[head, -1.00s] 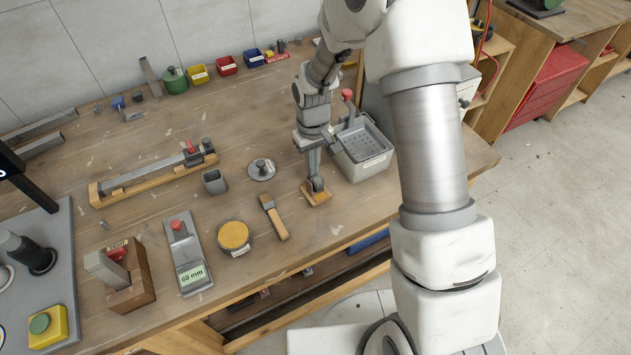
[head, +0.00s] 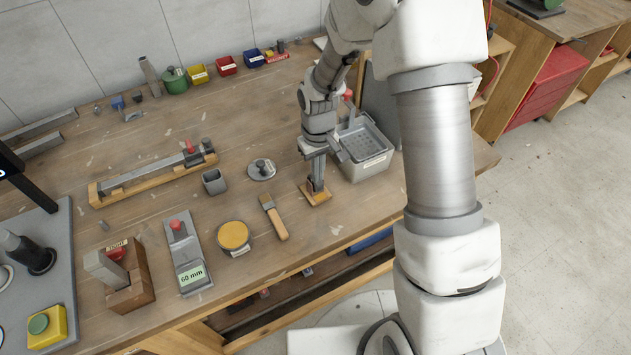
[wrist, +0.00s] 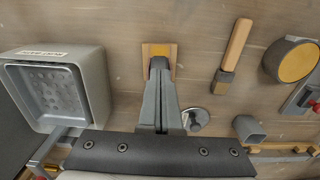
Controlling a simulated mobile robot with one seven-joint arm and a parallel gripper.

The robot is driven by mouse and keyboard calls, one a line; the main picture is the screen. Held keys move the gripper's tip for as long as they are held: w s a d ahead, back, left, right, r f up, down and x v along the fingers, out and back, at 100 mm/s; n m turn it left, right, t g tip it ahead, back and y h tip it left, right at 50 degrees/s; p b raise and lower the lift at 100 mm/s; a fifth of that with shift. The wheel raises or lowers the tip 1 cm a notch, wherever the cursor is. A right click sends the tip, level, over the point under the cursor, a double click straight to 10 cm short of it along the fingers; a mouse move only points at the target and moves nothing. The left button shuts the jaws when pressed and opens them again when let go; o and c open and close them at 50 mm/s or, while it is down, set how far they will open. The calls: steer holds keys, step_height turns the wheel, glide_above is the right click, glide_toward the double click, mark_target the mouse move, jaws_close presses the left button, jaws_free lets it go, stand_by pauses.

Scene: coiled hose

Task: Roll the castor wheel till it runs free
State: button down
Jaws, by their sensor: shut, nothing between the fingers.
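The castor wheel (wrist: 159,62) is a small dark wheel on a wooden block (head: 316,197) near the front edge of the bench.
A grey bin with a perforated tray (head: 364,152) stands just right of my gripper. A wooden-handled brush (head: 276,220), a round yellow-topped tin (head: 234,236) and a grey disc with a knob (head: 262,169) lie to the left. Bare bench lies between them.

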steer(key=shift+w, duration=0.1)
stand_by(0.3)
steer(key=shift+w+a, duration=0.25)
steer(key=shift+w, duration=0.25)
steer(key=shift+w+a, duration=0.2)
steer(key=shift+w, duration=0.3)
steer(key=shift+s, duration=0.1)
steer(key=shift+s+d, duration=0.25)
steer(key=shift+s, duration=0.3)
steer(key=shift+s+d, duration=0.25)
steer(key=shift+s, duration=0.25)
steer(key=shift+w, duration=0.1)
steer(key=shift+w+a+b, duration=0.15)
steer(key=shift+w+a, duration=0.1)
steer(key=shift+w, duration=0.3)
steer(key=shift+w+a+b, duration=0.15)
steer(key=shift+w+a, duration=0.1)
steer(key=shift+w, duration=0.25)
